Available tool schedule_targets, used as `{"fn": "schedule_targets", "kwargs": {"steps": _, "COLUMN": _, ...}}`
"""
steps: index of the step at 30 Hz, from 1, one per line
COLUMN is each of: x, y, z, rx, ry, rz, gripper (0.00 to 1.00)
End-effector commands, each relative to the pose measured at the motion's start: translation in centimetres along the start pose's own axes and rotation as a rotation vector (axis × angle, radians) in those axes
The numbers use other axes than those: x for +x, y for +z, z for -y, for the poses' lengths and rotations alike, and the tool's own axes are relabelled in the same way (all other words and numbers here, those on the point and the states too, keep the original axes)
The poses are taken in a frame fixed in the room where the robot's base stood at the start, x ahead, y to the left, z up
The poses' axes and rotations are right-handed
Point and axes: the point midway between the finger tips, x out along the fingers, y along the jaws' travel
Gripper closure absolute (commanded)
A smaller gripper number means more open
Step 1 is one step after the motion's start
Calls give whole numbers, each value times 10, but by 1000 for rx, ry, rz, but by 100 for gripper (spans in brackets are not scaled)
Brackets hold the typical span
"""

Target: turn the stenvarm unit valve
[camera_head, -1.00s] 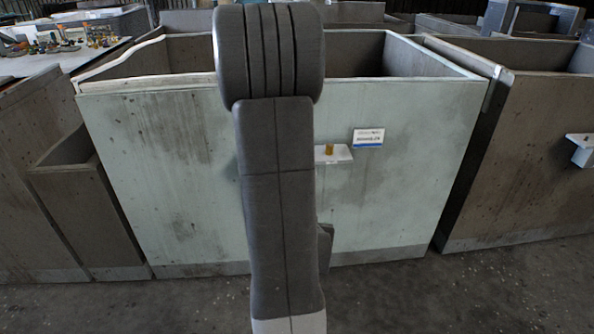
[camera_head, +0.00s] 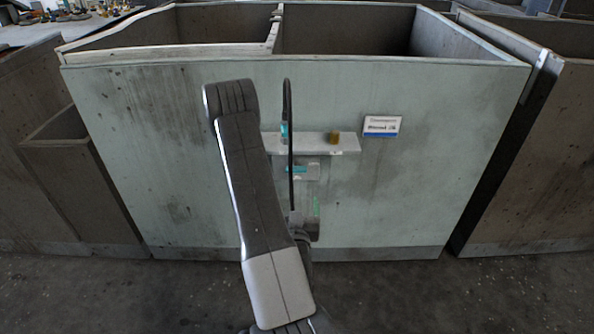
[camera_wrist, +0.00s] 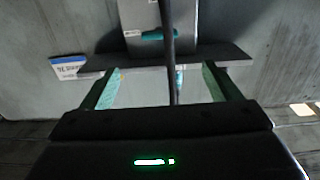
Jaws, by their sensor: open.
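A small grey unit (camera_head: 313,171) with a teal handle (camera_head: 298,170) is mounted on the pale green panel, just under a shelf. In the wrist view, the unit (camera_wrist: 143,15) and its teal handle (camera_wrist: 150,36) show at the top middle, with the handle lying crosswise. A dark cable partly covers both. I cannot read a unit name on it. My gripper (camera_wrist: 161,76) is open, its two green-padded fingers apart, with nothing seen held between them. In the head view my gripper (camera_head: 306,213) is low in front of the panel, below the unit, partly hidden by my arm.
The grey shelf (camera_head: 345,143) juts from the panel, carrying a brown cylinder (camera_head: 333,137) and a teal item (camera_head: 284,131). A white-and-blue label (camera_head: 382,126) is to the right. Concrete bins (camera_head: 540,150) stand alongside. The floor in front is clear.

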Motion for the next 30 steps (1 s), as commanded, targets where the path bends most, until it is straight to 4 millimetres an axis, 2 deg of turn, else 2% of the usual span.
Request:
{"fn": "schedule_targets", "kwargs": {"steps": 8, "x": 9, "y": -8, "z": 1, "rx": 0, "ry": 0, "rz": 2, "gripper": 16}}
{"fn": "schedule_targets", "kwargs": {"steps": 30, "x": 25, "y": -7, "z": 1, "rx": -1, "ry": 1, "rz": 3, "gripper": 16}}
